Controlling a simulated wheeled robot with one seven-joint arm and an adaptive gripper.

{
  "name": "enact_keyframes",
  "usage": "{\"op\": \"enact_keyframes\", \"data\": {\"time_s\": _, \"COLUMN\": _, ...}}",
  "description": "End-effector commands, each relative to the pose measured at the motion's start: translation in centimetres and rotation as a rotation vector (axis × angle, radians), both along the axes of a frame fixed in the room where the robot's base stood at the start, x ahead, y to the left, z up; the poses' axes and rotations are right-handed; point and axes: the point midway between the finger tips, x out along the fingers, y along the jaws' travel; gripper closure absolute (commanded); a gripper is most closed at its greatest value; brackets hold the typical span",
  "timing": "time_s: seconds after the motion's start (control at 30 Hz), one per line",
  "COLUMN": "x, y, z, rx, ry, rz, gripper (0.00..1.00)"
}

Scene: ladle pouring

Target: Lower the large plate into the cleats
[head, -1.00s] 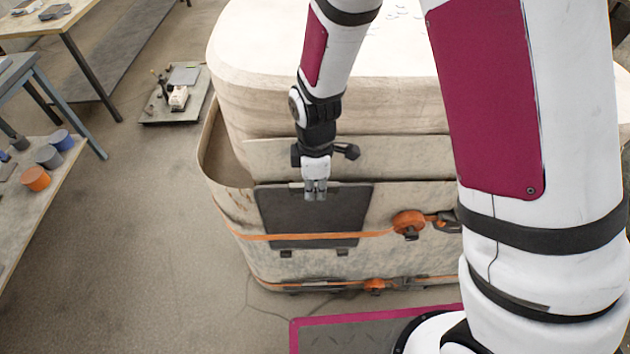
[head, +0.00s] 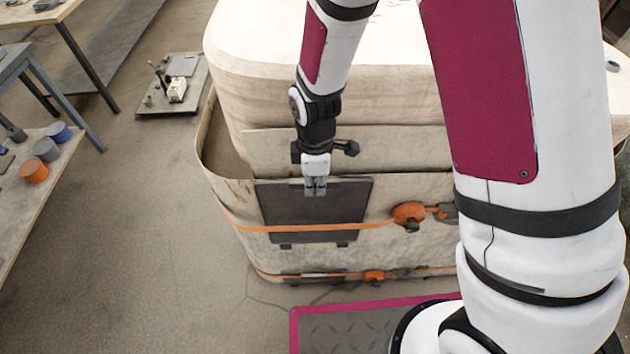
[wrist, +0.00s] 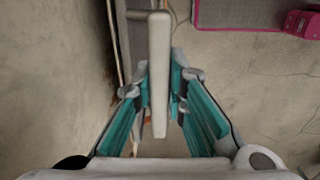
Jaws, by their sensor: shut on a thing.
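The large plate (head: 315,213) is a dark grey rectangle, upright against the side of the pale mould. My gripper (head: 315,188) is shut on its top edge, near the middle. Two small dark cleats, left (head: 286,246) and right (head: 342,244), show right at the plate's lower edge. I cannot tell whether the plate's edge is seated in them.
An orange strap (head: 240,229) runs across the plate's lower part to an orange ratchet (head: 408,213) at right. A second strap with a buckle (head: 374,276) lies lower. A magenta-edged floor plate (head: 340,325) is in front. A bench with tins (head: 45,149) stands at left.

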Motion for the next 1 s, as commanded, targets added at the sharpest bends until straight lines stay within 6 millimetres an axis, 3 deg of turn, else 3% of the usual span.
{"op": "enact_keyframes", "data": {"time_s": 0.8, "x": 0.14, "y": 0.06, "z": -0.6, "rx": 0.002, "ry": -0.004, "rz": 0.0, "gripper": 1.0}}
{"op": "enact_keyframes", "data": {"time_s": 0.83, "x": 0.13, "y": 0.07, "z": -0.6, "rx": 0.002, "ry": -0.004, "rz": 0.0, "gripper": 0.85}}
{"op": "enact_keyframes", "data": {"time_s": 0.9, "x": 0.12, "y": 0.07, "z": -0.61, "rx": 0.002, "ry": -0.004, "rz": 0.0, "gripper": 0.69}}
{"op": "enact_keyframes", "data": {"time_s": 0.93, "x": 0.11, "y": 0.06, "z": -0.62, "rx": 0.002, "ry": -0.003, "rz": 0.0, "gripper": 0.64}}
{"op": "enact_keyframes", "data": {"time_s": 1.0, "x": 0.09, "y": 0.05, "z": -0.64, "rx": 0.001, "ry": -0.003, "rz": 0.0, "gripper": 0.64}}
